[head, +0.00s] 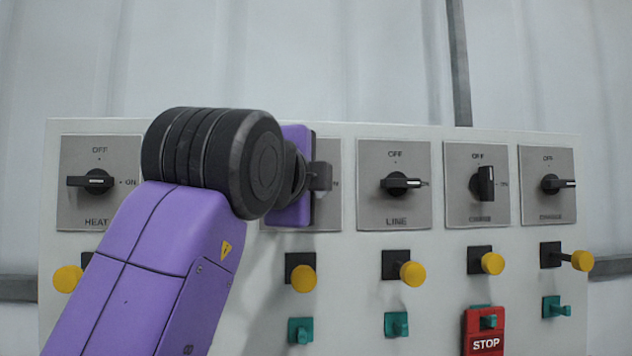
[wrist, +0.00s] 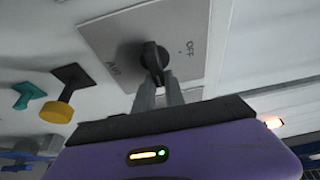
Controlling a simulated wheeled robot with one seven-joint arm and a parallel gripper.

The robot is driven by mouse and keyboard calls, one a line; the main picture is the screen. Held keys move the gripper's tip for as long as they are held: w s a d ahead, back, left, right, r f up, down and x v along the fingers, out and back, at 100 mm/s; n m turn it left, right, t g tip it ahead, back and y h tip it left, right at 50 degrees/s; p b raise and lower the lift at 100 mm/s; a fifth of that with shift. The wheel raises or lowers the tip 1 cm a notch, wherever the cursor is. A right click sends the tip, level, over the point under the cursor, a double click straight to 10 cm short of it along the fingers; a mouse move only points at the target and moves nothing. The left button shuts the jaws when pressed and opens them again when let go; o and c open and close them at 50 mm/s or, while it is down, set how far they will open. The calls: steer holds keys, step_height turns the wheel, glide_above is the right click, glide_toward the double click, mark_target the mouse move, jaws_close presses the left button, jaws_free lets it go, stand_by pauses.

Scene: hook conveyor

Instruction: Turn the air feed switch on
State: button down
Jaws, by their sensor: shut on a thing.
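The air feed switch (wrist: 152,57) is a black rotary knob on a grey plate marked AIR and OFF in the wrist view. My gripper (wrist: 161,88) reaches it with two grey fingers, which are shut on the knob. The knob's long side runs roughly up and down in the wrist picture, with the OFF mark to its right. Its exact pointing is hard to tell because the fingers cover part of it. In the head view, my purple hand (head: 296,180) covers most of the air plate (head: 328,210), and the knob is hidden there.
Similar switches sit on the same panel: HEAT (head: 92,181) on the left, LINE (head: 396,184) and two more on the right. Yellow knobs (head: 303,278) and green ones (head: 300,331) project below. A red STOP sign (head: 485,343) is low at right.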

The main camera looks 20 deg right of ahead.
steer(key=shift+w+a+f, duration=0.1)
steer(key=shift+w+a, duration=0.1)
steer(key=c, duration=1.4)
jaws_free()
steer(key=shift+s, duration=0.15)
steer(key=b+v, duration=0.1)
steer(key=v, duration=0.6)
steer(key=shift+s+a+b, duration=0.2)
steer(key=shift+s+b, duration=0.05)
steer(key=shift+b, duration=0.15)
